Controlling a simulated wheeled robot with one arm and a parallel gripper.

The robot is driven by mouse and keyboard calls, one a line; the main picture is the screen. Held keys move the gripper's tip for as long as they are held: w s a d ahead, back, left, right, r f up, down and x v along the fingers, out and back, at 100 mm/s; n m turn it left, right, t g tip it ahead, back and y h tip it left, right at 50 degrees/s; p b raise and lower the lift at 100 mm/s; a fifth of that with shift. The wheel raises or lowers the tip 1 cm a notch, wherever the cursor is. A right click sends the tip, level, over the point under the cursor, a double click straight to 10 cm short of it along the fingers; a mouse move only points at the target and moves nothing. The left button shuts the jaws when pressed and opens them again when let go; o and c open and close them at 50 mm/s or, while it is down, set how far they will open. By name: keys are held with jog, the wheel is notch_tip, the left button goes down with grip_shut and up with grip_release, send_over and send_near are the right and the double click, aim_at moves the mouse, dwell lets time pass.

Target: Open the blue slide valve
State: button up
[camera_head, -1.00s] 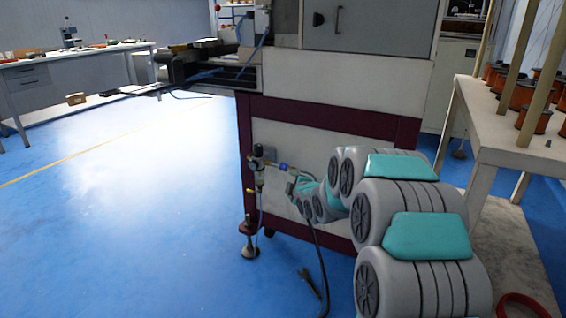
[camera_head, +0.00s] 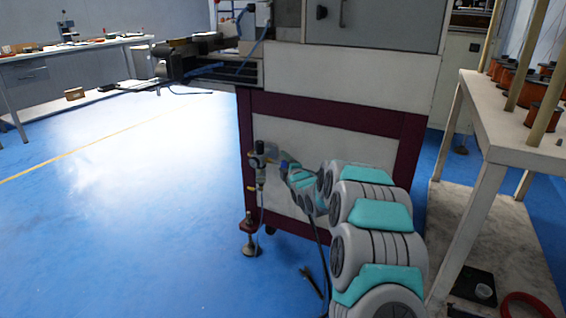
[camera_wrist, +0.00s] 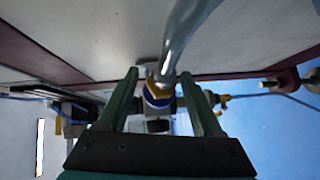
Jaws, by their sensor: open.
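The blue slide valve (camera_wrist: 158,97) shows in the wrist view as a blue ring with brass-coloured parts, at the end of a curved grey hose (camera_wrist: 184,38). In the head view the blue valve (camera_head: 284,167) is a small blue spot on the air fittings at the machine's lower left. My gripper (camera_wrist: 159,75) is open, with one green finger on each side of the valve. I cannot tell whether either finger touches it. In the head view my arm hides most of the gripper and the fittings' right side.
The machine's maroon frame (camera_head: 247,150) and pale panels stand close behind the fittings. A regulator (camera_head: 260,165) hangs just left of the valve. A black hose runs down to the floor. A table (camera_head: 490,145) with copper spools stands at the right. The blue floor at left is clear.

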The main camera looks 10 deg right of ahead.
jog(key=shift+w+a, duration=0.1)
jog(key=shift+w, duration=0.5)
grip_shut()
dwell(1.2)
